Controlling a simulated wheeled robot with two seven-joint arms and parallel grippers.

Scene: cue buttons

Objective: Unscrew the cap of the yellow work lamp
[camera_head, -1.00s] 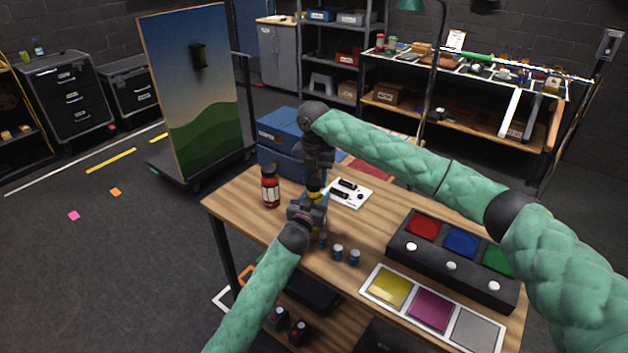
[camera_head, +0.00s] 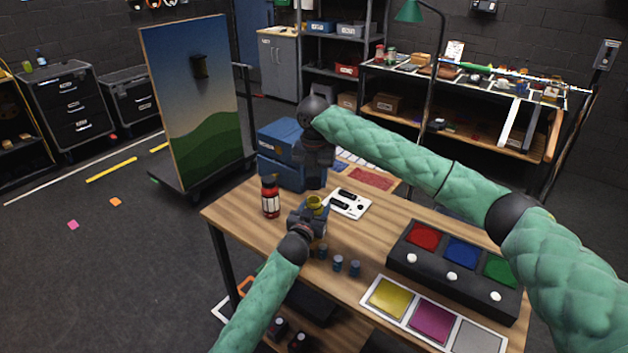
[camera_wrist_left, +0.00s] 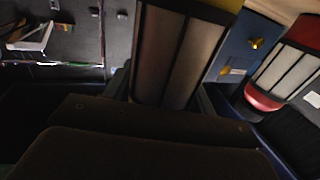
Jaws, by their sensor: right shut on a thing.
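The yellow work lamp (camera_head: 316,203) stands upright over the table's left part, its yellow top ring showing. My left gripper (camera_head: 312,220) is shut around its body. In the left wrist view the lamp's pale panels (camera_wrist_left: 178,55) sit between the fingers, with a yellow rim above. My right gripper (camera_head: 314,182) points down just above the lamp, apart from its top by a small gap. It is shut on the cap, which its dark fingers hide almost wholly.
A red lamp (camera_head: 270,197) stands to the left, with blue boxes (camera_head: 284,150) behind. A white panel (camera_head: 349,204) lies to the right. Several small blue cylinders (camera_head: 338,263) stand in front. A button box (camera_head: 408,262) and colour tray (camera_head: 366,296) fill the right side.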

